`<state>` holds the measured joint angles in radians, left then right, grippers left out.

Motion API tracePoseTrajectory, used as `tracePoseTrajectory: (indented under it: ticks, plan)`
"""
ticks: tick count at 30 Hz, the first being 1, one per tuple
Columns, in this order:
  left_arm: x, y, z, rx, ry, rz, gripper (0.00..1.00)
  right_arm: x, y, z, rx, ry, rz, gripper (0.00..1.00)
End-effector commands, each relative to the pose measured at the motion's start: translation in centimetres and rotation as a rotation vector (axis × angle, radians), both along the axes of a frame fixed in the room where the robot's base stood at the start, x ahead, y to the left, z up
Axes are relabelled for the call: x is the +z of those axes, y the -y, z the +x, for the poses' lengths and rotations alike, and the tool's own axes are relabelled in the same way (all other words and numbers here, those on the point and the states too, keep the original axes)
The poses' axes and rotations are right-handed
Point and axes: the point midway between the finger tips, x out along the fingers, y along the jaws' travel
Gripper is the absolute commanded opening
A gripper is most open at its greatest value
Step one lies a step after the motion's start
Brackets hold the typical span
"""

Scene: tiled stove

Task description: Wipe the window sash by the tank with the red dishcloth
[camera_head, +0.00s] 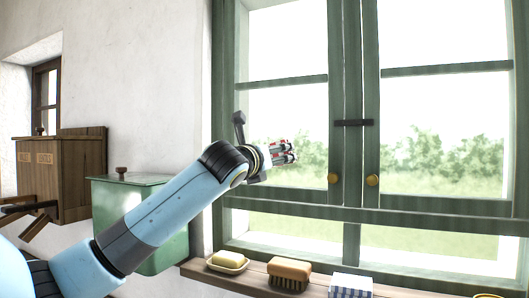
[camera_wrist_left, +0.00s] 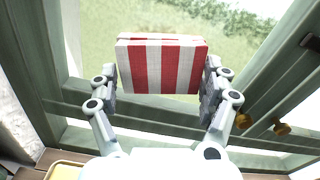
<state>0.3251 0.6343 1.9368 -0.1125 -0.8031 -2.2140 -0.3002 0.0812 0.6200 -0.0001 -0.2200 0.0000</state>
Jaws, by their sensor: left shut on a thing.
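The red dishcloth, folded and striped red and white, is gripped between both fingers of my left gripper (camera_wrist_left: 160,78) in the left wrist view (camera_wrist_left: 168,65). In the head view my left gripper (camera_head: 279,152) is in front of the left window sash, with only a small part of the cloth showing (camera_head: 287,157). The green-framed sash (camera_head: 290,82) has panes and a cross bar. Whether the cloth touches the glass I cannot tell. The green tank (camera_head: 175,252) with a knobbed lid stands left of the window, partly behind my arm. My right gripper is not in view.
The wooden sill (camera_head: 258,281) below holds a soap dish (camera_head: 229,262), a scrubbing brush (camera_head: 289,270) and a blue-and-white striped cloth (camera_head: 350,285). Brass knobs (camera_head: 372,180) and a dark latch (camera_head: 354,122) sit at the sashes' meeting edge. A wooden box (camera_head: 60,175) is at the left.

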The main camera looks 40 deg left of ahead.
Motion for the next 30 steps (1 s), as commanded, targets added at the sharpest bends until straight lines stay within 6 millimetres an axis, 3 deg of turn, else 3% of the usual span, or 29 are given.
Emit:
tracePoseTrajectory:
  ticks: [30]
  plan:
    - [0.1, 6.5, 2.3, 0.000, 0.000, -0.002, 0.56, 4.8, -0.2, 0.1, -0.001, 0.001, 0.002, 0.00]
